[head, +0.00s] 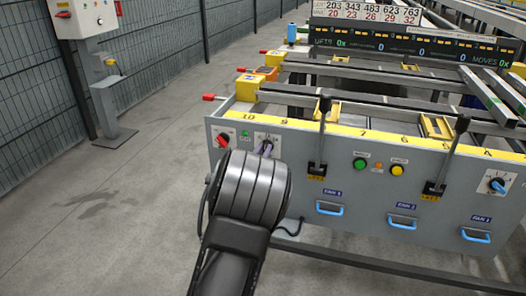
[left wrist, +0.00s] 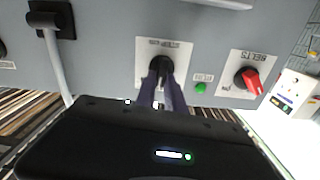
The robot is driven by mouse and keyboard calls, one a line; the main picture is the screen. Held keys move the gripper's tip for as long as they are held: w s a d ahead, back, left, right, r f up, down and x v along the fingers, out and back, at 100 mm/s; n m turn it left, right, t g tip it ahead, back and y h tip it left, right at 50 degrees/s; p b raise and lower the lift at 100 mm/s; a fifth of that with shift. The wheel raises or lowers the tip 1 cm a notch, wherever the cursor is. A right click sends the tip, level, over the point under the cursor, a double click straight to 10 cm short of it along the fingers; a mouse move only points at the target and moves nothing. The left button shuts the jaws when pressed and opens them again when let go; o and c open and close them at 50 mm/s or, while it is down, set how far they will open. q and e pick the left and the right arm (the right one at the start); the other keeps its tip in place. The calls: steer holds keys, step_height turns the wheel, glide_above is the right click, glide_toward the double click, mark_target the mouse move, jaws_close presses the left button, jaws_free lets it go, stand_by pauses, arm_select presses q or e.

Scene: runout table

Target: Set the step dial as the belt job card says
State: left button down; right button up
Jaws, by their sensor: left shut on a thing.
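My left gripper (head: 266,150) reaches up to the front panel from below, its arm covering part of the panel. In the left wrist view its two fingers (left wrist: 161,92) are shut on the black knob (left wrist: 161,66) of a dial. The same plate (head: 275,137) shows in the head view, partly hidden by the gripper. I cannot tell the knob's setting. I cannot make out a belt job card. My right gripper is not in view.
A red belts switch (left wrist: 248,80) and green lamp (left wrist: 201,88) sit beside the dial. The panel also has two black levers (head: 323,135), green and yellow buttons (head: 397,170), a blue dial (head: 497,185) and blue fan handles (head: 330,209).

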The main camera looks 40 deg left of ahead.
arm_select(q)
steer(key=shift+w+d+f+m, duration=0.1)
steer(key=shift+d+m, duration=0.05)
steer(key=shift+m, duration=1.75)
steer(key=shift+d+f+m, duration=0.1)
steer(key=shift+d+m, duration=0.05)
steer(key=shift+m, duration=1.75)
steer(key=c, duration=1.4)
jaws_free()
steer(key=shift+c, duration=0.2)
steer(key=p+v, duration=0.1)
steer(key=v, duration=0.6)
steer(key=shift+s, duration=0.4)
